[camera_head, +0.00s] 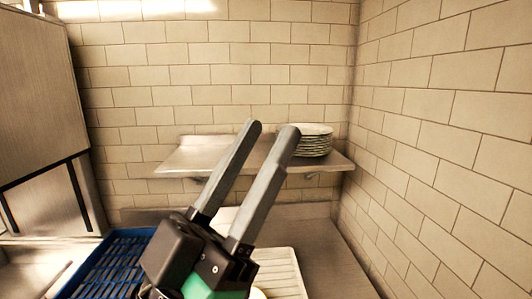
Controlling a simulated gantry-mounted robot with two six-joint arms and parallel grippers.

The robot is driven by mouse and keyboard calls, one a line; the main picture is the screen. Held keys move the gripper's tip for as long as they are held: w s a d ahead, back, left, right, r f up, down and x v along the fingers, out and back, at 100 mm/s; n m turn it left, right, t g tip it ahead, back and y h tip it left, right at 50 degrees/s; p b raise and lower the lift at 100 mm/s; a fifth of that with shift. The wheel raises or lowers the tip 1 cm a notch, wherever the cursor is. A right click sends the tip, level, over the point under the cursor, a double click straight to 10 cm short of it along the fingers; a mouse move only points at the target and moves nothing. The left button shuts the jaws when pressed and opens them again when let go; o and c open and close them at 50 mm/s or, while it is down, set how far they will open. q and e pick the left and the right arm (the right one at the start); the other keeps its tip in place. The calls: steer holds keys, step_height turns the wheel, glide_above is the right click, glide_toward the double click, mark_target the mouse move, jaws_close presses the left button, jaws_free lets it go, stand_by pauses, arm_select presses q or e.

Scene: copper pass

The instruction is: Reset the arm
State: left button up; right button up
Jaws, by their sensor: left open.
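My left gripper (273,128) rises from the lower middle of the head view. Its two long grey fingers point up and slightly right. They stand apart with nothing between them, so it is open and empty. The fingertips overlap the wall shelf in the picture and partly cover the left side of the plate stack. My right gripper is not in the view.
A stack of white plates (316,142) stands on the right end of a metal wall shelf (200,157). Below are a blue rack (112,262), a pale ribbed tray (283,276) and a metal counter (335,262). A tall metal cabinet (38,90) stands left. Tiled walls close off the back and right.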

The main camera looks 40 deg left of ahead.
arm_select(q)
steer(key=shift+h, duration=0.5)
steer(key=shift+w+d+r+p, duration=0.1)
steer(key=shift+d+r+p, duration=0.05)
steer(key=shift+r+p, duration=1.2)
steer(key=shift+w+d+r+p, duration=0.1)
steer(key=shift+d+r+p, duration=0.05)
steer(key=shift+r+p, duration=1.15)
